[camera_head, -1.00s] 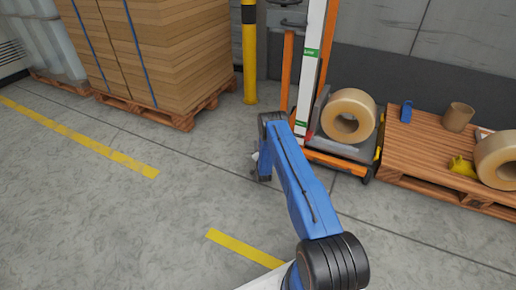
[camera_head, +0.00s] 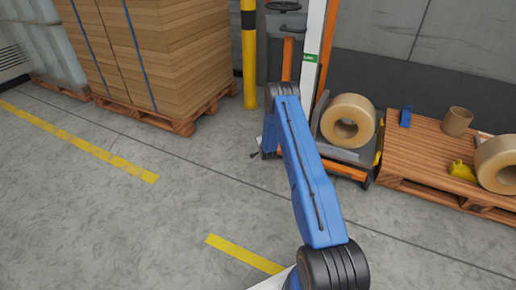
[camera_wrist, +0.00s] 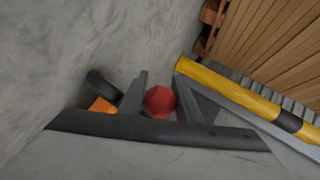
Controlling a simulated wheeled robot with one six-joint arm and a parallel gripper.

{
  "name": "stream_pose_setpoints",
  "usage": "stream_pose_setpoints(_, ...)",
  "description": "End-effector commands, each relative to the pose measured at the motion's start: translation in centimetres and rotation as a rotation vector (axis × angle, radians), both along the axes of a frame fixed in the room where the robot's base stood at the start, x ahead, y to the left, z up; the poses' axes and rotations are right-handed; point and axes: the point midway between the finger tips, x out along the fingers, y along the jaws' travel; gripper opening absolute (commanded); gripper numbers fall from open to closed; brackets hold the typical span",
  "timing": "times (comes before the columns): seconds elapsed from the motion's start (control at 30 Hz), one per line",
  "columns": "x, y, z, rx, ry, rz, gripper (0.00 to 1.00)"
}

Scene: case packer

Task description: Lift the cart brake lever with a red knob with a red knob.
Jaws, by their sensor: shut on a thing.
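The red knob (camera_wrist: 160,102) of the brake lever shows in the wrist view between the two dark fingers of my gripper (camera_wrist: 160,91). My gripper is shut on it. The lever below the knob is hidden by the fingers and a dark bar. In the head view my blue arm reaches to the cart (camera_head: 352,171), an orange-framed lift with a white mast, and covers its left side. The knob cannot be seen there, and most of my gripper is hidden behind the arm.
A large tan roll (camera_head: 347,120) sits on the cart. A wooden pallet (camera_head: 420,150) with rolls and small items stands right of it. A yellow post (camera_head: 250,60) and a pallet of stacked cardboard (camera_head: 160,60) stand to the left. The floor at left is open.

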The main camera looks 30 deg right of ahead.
Motion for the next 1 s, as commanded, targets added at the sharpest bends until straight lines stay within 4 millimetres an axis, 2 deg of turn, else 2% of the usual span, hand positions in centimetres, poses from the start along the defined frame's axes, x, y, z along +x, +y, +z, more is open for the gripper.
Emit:
stream_pose_setpoints(0.2,0.6,-0.9,1.5,0.104,0.08,-0.002,0.0)
stream_pose_setpoints(0.4,0.9,-1.2,2.1,0.1,0.077,0.0,0.0)
stream_pose_setpoints(1.0,1.1,-1.4,2.4,0.099,0.074,0.0,0.0)
